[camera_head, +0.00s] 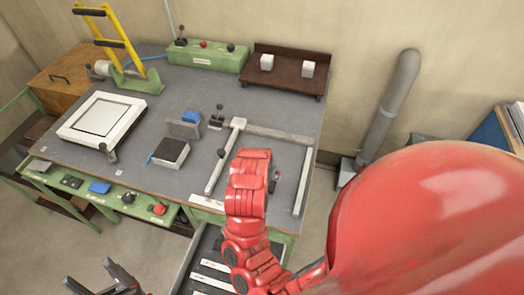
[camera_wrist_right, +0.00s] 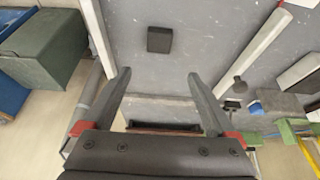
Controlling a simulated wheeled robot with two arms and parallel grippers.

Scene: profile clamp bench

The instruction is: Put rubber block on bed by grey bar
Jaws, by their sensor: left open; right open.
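A dark flat block (camera_wrist_right: 160,40), which looks like the rubber block, lies on the grey bed (camera_wrist_right: 190,60) in the right wrist view. It lies apart from the bars on either side. In the head view my red right arm hides that spot. A grey bar (camera_head: 278,134) runs along the back of the bed, between a pale left bar (camera_head: 225,158) and a right bar (camera_head: 303,180). My right gripper (camera_wrist_right: 165,90) is open and empty above the bed. My left gripper (camera_head: 88,272) is open and empty at the lower left, away from the bench.
Left of the bed stand a black-topped block (camera_head: 170,151), a grey upright plate (camera_head: 183,129) and a blue block (camera_head: 191,117). A white framed plate (camera_head: 102,118) lies further left. A brown rack (camera_head: 289,72) and green control box (camera_head: 207,56) stand at the back.

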